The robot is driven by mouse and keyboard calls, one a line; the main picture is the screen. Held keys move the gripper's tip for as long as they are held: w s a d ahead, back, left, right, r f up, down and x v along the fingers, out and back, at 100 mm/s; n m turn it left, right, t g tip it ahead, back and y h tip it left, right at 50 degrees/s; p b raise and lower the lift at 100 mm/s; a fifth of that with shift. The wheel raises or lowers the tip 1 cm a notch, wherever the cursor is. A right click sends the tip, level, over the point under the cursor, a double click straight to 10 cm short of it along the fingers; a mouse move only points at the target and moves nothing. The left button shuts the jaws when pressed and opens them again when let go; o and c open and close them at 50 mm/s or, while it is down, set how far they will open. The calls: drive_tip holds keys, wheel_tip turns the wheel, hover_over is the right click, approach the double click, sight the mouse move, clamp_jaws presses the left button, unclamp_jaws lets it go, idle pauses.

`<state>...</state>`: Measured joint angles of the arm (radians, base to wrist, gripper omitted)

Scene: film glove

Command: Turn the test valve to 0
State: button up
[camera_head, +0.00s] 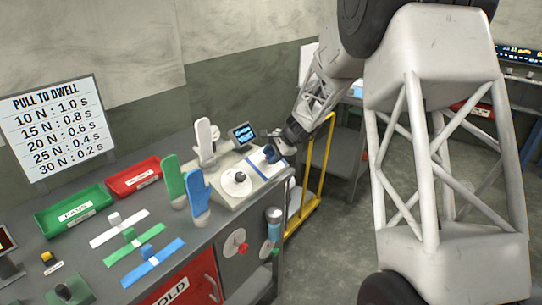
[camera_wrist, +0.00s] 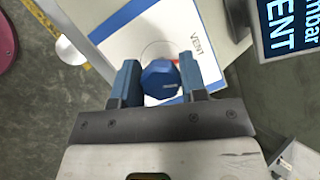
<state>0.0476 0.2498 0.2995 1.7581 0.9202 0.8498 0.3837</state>
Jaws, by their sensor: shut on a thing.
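The test valve is a blue knob (camera_wrist: 160,79) on a white panel with a blue border (camera_wrist: 112,24). The word VENT is printed on the panel just beyond the knob, and a small red mark shows beside the knob's upper right. My gripper (camera_wrist: 159,73) has its two blue fingers on either side of the knob and is shut on it. In the head view my gripper (camera_head: 272,152) is at the right end of the light tester box (camera_head: 238,198). The tester's screen (camera_wrist: 291,25) shows "mbar" and "VENT". I cannot see a 0 mark.
Blue (camera_head: 196,192) and green (camera_head: 174,180) gloves and a white upright form (camera_head: 204,140) stand left of my gripper. Red (camera_head: 133,177) and green (camera_head: 73,212) trays lie farther left. A yellow rail (camera_head: 316,180) stands right of the bench.

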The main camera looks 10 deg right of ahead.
drive_tip(key=n+g, duration=0.1)
drive_tip(key=n, duration=0.3)
drive_tip(key=shift+h, duration=0.4)
drive_tip(key=shift+f, duration=0.1)
drive_tip(key=o, duration=0.9)
drive_tip(key=shift+v, duration=3.95)
drive_tip(key=shift+s, duration=0.1)
